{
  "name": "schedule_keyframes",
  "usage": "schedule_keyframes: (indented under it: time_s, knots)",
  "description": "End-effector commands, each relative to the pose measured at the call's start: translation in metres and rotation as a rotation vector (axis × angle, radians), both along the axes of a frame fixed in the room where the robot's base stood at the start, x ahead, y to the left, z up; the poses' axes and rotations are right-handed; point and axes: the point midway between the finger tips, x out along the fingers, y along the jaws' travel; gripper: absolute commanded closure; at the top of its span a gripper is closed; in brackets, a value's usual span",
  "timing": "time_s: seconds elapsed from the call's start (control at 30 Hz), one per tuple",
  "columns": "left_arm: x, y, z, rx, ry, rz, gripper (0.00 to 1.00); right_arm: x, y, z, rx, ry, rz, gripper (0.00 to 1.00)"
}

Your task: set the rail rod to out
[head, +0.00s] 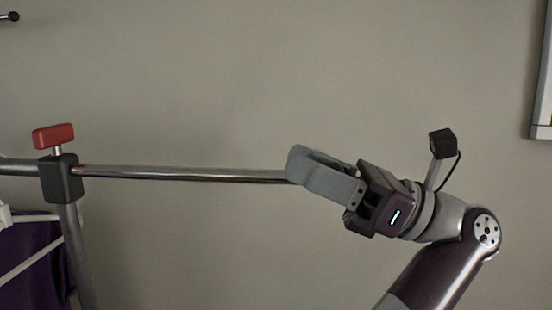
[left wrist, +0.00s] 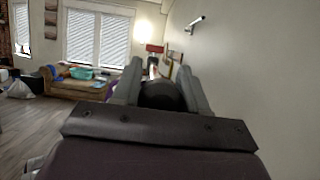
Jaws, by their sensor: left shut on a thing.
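The rail rod (head: 190,174) is a thin shiny metal bar. It runs nearly level to the right from a black clamp block (head: 62,180) on a grey post. A red T-shaped handle (head: 53,136) stands on top of the block; it also shows in the left wrist view (left wrist: 154,48). My left gripper (head: 304,172) is shut on the right end of the rod, and its fingers hide that end in the head view. In the left wrist view, a dark rounded end (left wrist: 161,96) sits between the two grey fingers. My right gripper is not in view.
A plain wall (head: 250,80) lies behind the rod. Purple fabric (head: 35,265) and white bars are at lower left. A framed edge (head: 542,90) is at far right. The left wrist view shows a brown sofa (left wrist: 80,85) and open wooden floor (left wrist: 40,125).

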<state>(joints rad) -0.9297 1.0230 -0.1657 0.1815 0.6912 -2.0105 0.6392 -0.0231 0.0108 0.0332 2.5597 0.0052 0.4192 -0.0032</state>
Motion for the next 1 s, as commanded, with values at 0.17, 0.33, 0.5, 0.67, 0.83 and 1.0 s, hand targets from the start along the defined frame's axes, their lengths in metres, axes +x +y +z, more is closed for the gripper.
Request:
schedule_keyframes:
  time_s: [0.17,0.33,0.5,0.67,0.83,1.0]
  knots:
    - [-0.009,-0.007,0.001,0.0,0.002,-0.002,1.0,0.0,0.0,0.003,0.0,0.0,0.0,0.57]
    - [-0.01,-0.008,0.001,0.0,0.003,-0.001,1.0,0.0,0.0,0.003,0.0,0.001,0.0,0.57]
    - [-0.01,-0.008,0.0,0.001,0.003,-0.001,1.0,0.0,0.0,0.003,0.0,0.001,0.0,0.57]
    - [-0.01,-0.008,0.0,0.0,0.003,-0.001,0.36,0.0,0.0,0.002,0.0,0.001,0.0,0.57]
    - [-0.01,-0.008,0.0,-0.001,0.002,0.0,0.36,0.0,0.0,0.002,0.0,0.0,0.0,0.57]
    - [0.003,0.003,0.0,0.001,0.002,0.003,0.36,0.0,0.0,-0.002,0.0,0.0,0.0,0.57]
